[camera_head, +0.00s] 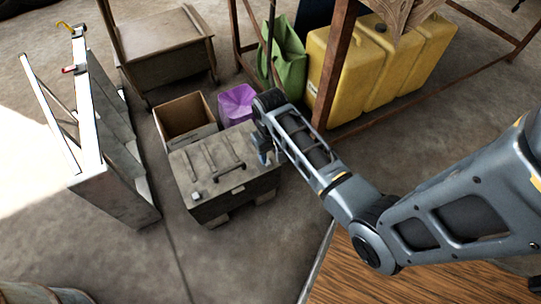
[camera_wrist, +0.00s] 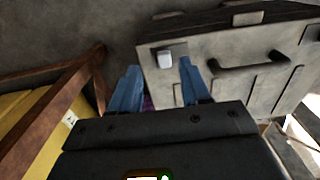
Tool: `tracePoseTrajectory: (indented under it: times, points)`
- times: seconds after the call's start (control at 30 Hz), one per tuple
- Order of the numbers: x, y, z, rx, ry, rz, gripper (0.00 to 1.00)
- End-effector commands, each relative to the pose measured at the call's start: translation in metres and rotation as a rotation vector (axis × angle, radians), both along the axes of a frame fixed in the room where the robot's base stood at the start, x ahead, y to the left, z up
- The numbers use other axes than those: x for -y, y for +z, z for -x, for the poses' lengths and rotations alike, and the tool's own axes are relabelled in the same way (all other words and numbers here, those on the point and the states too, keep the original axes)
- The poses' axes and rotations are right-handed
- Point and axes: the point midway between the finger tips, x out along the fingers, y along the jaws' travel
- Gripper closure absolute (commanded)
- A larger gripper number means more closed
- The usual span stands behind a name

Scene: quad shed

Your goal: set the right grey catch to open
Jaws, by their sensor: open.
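The grey case (camera_head: 222,180) stands low on the floor, with ribs and a dark handle (camera_wrist: 250,62) on its top. The right grey catch (camera_wrist: 165,57) is a small pale block on a darker plate at the top's corner; in the head view my gripper hides it. A similar left catch (camera_head: 196,196) sits at the near left corner. My gripper (camera_head: 264,158) is over the case's right end. In the wrist view its blue fingers (camera_wrist: 157,72) are apart and empty, with the right catch just beyond and between their tips. I cannot tell whether they touch it.
A cardboard box (camera_head: 186,118) and a purple container (camera_head: 237,103) stand behind the case. A rusty frame post (camera_head: 334,65) and yellow jerrycans (camera_head: 345,72) are to the right. A metal trestle (camera_head: 112,150) is left. Floor in front is clear.

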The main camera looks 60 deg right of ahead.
Motion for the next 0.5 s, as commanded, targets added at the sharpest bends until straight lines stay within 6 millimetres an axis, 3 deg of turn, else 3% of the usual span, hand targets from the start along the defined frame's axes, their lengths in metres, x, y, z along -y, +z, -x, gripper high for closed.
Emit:
tracePoseTrajectory:
  times: [0.03,0.2,0.5]
  points:
    - [0.0,0.012,0.0,0.001,0.0,0.001,0.53]
    - [0.0,0.028,0.0,0.0,0.0,0.0,0.53]
    - [0.0,0.031,0.0,0.0,0.0,0.0,0.53]
